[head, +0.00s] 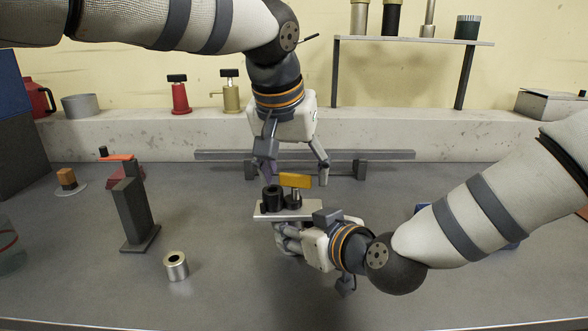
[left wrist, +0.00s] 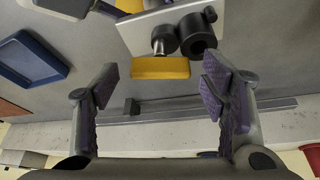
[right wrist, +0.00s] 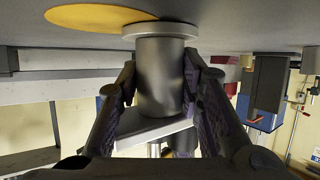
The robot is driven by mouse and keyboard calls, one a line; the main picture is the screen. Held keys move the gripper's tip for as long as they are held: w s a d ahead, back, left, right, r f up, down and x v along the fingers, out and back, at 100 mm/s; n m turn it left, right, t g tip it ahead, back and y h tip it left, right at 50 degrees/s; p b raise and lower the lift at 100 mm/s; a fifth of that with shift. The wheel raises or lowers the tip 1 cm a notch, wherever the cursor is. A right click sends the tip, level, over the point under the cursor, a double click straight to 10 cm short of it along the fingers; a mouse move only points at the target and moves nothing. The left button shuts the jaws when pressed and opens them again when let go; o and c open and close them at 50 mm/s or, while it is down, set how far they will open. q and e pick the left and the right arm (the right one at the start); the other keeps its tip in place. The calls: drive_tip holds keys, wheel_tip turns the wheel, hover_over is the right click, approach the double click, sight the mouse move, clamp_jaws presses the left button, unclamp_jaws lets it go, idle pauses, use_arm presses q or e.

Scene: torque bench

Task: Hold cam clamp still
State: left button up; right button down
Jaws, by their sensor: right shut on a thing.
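The cam clamp has a pale plate (head: 262,212) with a black cylinder (head: 272,197) and a yellow lever (head: 295,180) on a short post. In the right wrist view a grey flanged pedestal (right wrist: 160,75) stands under the plate. My right gripper (right wrist: 160,85) is shut on this pedestal, one finger on each side. My left gripper (head: 296,174) is open and empty just behind and above the clamp. In the left wrist view the yellow lever (left wrist: 160,68) shows beyond the gap between its fingers, apart from both.
A low grey rail (head: 300,155) runs behind the clamp. A dark upright stand (head: 131,212) and a metal ring (head: 176,266) are to the left. A blue tray (left wrist: 32,60) shows in the left wrist view. A yellow disc (right wrist: 100,17) lies near the pedestal. The front middle is clear.

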use_arm(q)
drive_tip(key=c, duration=1)
drive_tip(key=shift+m, duration=0.3)
drive_tip(key=m+h, duration=0.1)
drive_tip(key=m, duration=0.1)
drive_tip(key=shift+a+m+g, duration=0.1)
drive_tip(key=shift+m+g, duration=0.3)
drive_tip(key=m+g+h, duration=0.1)
drive_tip(key=m, duration=0.2)
drive_tip(key=shift+w+m, duration=0.1)
drive_tip(key=shift+m, duration=0.3)
drive_tip(key=m+g, duration=0.1)
drive_tip(key=m, duration=0.2)
drive_tip(key=m+g+h, duration=0.1)
drive_tip(key=m, duration=0.2)
drive_tip(key=shift+w+a+m, duration=0.1)
drive_tip(key=shift+w+m, duration=0.05)
drive_tip(key=shift+m, duration=0.25)
drive_tip(key=o, duration=1.2)
drive_tip(key=shift+c, duration=0.2)
